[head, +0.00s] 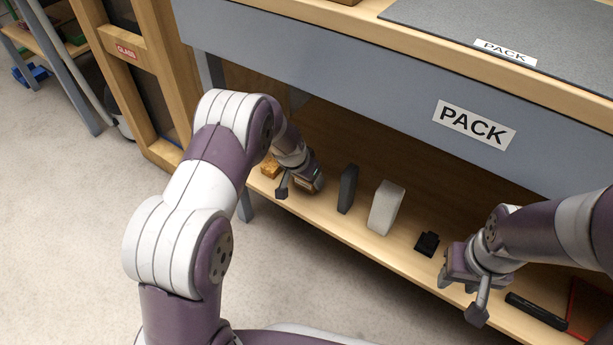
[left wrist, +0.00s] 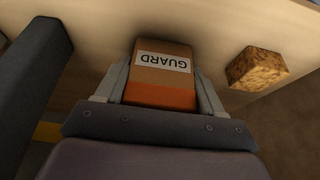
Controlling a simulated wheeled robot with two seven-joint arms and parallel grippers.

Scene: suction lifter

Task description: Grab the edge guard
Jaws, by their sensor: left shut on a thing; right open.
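The edge guard (left wrist: 160,72) is a brown and orange block with a white label reading GUARD. In the left wrist view it sits between the two fingers of my left gripper (left wrist: 160,90), which is shut on it. In the head view my left gripper (head: 300,186) is at the lower shelf's left part, and the guard is mostly hidden by it. My right gripper (head: 465,300) is open and empty over the right part of the shelf front.
The lower shelf (head: 335,215) also holds a dark grey block (head: 347,189), a white block (head: 386,207), a small black part (head: 427,243), a black bar (head: 537,310) and a yellow-brown sponge-like block (head: 270,166). The PACK bench front (head: 380,90) overhangs it.

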